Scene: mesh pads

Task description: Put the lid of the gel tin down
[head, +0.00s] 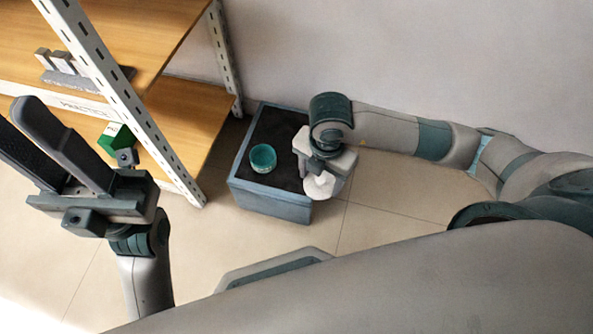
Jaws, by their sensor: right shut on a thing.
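A teal round tin (263,158) stands upright with its top open on the dark top of a low blue-grey box (268,200). My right gripper (319,174) points down just right of the tin, over the box's right front edge. It is shut on a white piece, which looks like the lid (319,186). The gripper body hides part of the lid, and I cannot tell whether it touches the box top. My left gripper (22,118) is at the left, in front of the shelf, with its two dark fingers apart and nothing between them.
A wooden shelf unit (135,40) with a white slotted post stands at the left. It holds a green item (117,138) and small grey boxes (62,63). A plain wall is behind the box. The box top is bare around the tin.

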